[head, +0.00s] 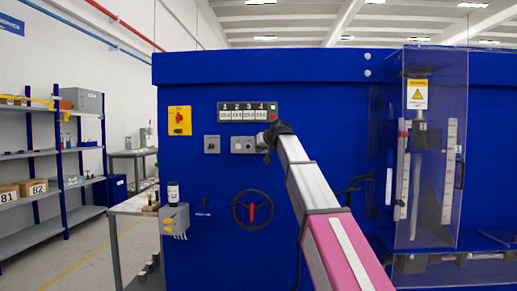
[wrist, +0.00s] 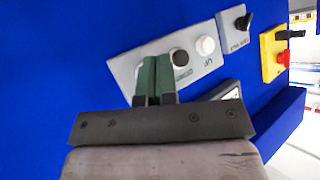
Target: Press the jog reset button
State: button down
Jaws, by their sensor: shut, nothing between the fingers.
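A grey button plate (wrist: 130,72) on the blue machine front shows a white button (wrist: 205,46) and a black button (wrist: 180,58). The lettering is too small to read surely, and I cannot tell which button is the jog reset. My gripper (wrist: 153,82) is shut and empty, its green fingertips overlapping the plate beside the black button. The fingers hide part of the plate. I cannot tell whether they touch it. In the head view, my dark gripper (head: 275,134) is at the right end of the same plate (head: 243,145), covering that end.
A selector switch (wrist: 235,20) and a yellow switch box with a red knob (wrist: 283,56) sit beside the plate. A numbered display (head: 248,112) is above it. A handwheel (head: 252,209) is below. A clear guard (head: 430,190) stands out at right.

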jog(key=s, duration=0.5)
jog(key=shift+a, duration=0.1)
dwell(0.6)
jog(key=s+d+f+m+g+h, duration=0.15)
jog(key=d+f, duration=0.25)
jog(key=f, duration=0.9)
jog(key=s+d+f+g+h, duration=0.1)
jog(key=s+d+f, duration=0.25)
jog(key=f, duration=0.95)
jog(key=s+d+f+m+g+h, duration=0.15)
jog(key=d+f, duration=0.25)
jog(key=f, duration=0.8)
jog(key=s+d+f+g+h, duration=0.1)
jog(key=s+d+f, duration=0.3)
jog(key=s+f, duration=0.4)
jog(key=s+d+f+m+g+h, duration=0.1)
jog(key=s+d+f+g, duration=0.2)
jog(key=s+f, duration=0.5)
jog(key=s+d+f+g+h, duration=0.1)
jog(key=s+d+f, duration=0.3)
jog(key=s+f, duration=0.4)
notch_tip(320, 180, down, 4)
jog(key=shift+d+r+g, duration=0.1)
jog(key=shift+d+g, duration=0.2)
jog(key=shift+g, duration=0.2)
jog(key=shift+s, duration=0.1)
